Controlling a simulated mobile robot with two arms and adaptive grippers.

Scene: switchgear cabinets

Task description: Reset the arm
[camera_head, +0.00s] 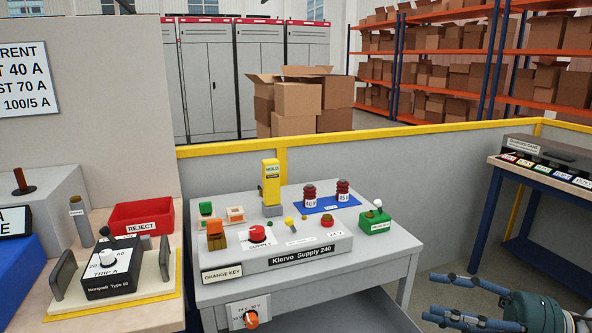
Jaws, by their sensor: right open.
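My right gripper (447,299) is at the lower right of the head view, its blue fingers pointing left and spread apart with nothing between them. It is in front of and to the right of the grey Klervo Supply 240 console table (375,262), clear of it. The rest of the right arm runs out of the picture at the right edge. My left gripper does not show.
A red reject bin (150,216) and a black device (109,272) are at left. A blue-legged bench (488,209) stands at right. Bare floor lies between.

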